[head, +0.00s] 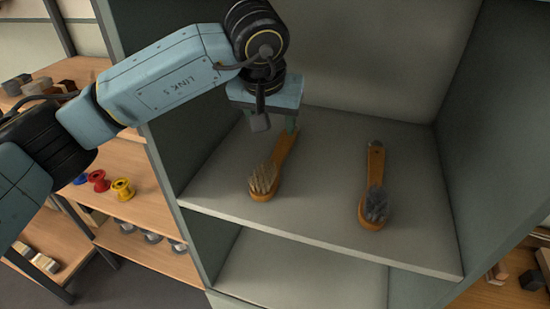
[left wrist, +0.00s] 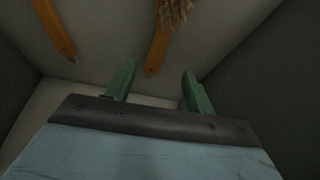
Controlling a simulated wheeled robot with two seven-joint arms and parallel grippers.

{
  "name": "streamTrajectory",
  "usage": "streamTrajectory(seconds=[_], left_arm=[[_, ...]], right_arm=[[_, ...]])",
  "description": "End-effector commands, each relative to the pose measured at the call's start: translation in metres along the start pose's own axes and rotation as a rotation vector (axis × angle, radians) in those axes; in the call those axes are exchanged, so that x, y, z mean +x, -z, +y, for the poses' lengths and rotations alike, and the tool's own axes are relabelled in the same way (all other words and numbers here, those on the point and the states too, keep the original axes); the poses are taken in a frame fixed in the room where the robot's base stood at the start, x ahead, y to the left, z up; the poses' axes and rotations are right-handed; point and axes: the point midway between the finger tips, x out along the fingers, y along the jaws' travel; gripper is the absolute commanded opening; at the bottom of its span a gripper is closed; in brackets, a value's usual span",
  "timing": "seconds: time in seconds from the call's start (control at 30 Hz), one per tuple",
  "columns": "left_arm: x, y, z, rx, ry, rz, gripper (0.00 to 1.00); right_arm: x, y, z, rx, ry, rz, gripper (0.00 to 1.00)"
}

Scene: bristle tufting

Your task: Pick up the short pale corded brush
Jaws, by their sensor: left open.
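The pale-bristled brush (head: 264,179) lies on the cabinet shelf, bristles up, with its orange-brown wooden handle running back under my left gripper. In the left wrist view this brush's handle (left wrist: 157,50) ends in line with the gap between my fingers, its bristles at the top edge. My left gripper (head: 270,121) is open and empty above the handle end; I cannot tell the exact height gap. No cord can be made out on this brush. A second brush with grey bristles (head: 375,205) lies to its right; its handle (left wrist: 55,30) also shows in the left wrist view. My right gripper is out of view.
The grey cabinet shelf (head: 330,225) has walls at left, right and back, and an open front edge. Free shelf lies between and around the brushes. Outside to the left, wooden racks hold red and yellow spools (head: 123,189) and small blocks.

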Motion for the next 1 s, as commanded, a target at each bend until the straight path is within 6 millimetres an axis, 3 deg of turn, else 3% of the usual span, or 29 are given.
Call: streamTrajectory(seconds=[0.3,0.57,0.83,1.0], left_arm=[[0.057,-0.002,0.002,-0.002,-0.005,-0.005,0.54],[0.076,-0.004,0.001,-0.002,-0.007,-0.006,0.54],[0.112,-0.008,0.0,-0.003,-0.007,-0.005,0.54],[0.118,-0.007,-0.001,-0.001,-0.006,-0.002,0.54]], right_arm=[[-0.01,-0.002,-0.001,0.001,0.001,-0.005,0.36],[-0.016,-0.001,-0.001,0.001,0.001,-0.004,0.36],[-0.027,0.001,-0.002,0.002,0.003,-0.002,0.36],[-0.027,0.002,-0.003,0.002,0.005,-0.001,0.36]])
